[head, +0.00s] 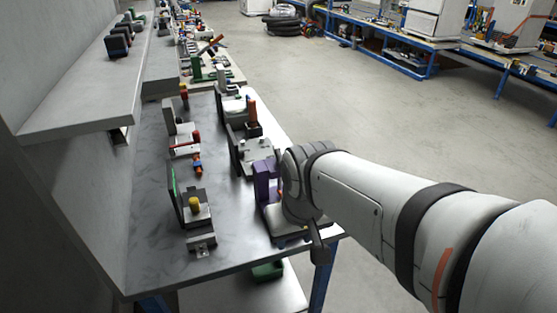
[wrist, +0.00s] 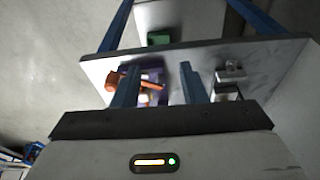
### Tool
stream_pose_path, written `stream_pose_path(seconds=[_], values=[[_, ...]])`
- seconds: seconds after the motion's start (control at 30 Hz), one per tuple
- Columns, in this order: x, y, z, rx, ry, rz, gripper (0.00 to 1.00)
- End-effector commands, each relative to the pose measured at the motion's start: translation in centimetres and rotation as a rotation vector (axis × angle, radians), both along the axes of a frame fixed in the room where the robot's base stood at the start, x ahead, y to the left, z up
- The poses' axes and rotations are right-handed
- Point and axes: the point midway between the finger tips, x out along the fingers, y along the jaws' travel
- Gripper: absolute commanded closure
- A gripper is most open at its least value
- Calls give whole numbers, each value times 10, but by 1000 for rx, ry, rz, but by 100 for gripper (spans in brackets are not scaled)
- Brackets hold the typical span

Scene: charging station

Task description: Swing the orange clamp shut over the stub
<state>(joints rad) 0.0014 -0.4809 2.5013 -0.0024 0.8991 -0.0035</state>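The orange clamp (wrist: 113,81) shows in the wrist view by the left finger of my gripper (wrist: 160,67). An orange bar continues behind that finger into the gap between the fingers. The clamp is on or beside a purple fixture (wrist: 152,75), which also shows in the head view (head: 263,183) at the table's front right edge. My gripper's two blue fingers are apart, with nothing visibly held between them. I cannot tell whether the left finger touches the clamp. The stub cannot be made out.
The grey table (head: 150,235) carries a fixture with a yellow knob (head: 194,204), a red-handled one (head: 185,146) and several others farther back. A shelf (head: 90,105) overhangs on the left. A green bin (head: 267,270) sits below the table. The floor on the right is open.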

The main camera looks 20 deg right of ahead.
Motion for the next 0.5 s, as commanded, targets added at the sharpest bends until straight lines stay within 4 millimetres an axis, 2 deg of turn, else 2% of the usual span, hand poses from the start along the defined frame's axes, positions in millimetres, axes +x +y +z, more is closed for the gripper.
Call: stream_pose_path(seconds=[0.13,0.23,0.5], values=[[10,-6,1,3,16,-35,52],[28,-15,1,10,49,-99,52],[92,-76,-17,41,161,-374,52]])
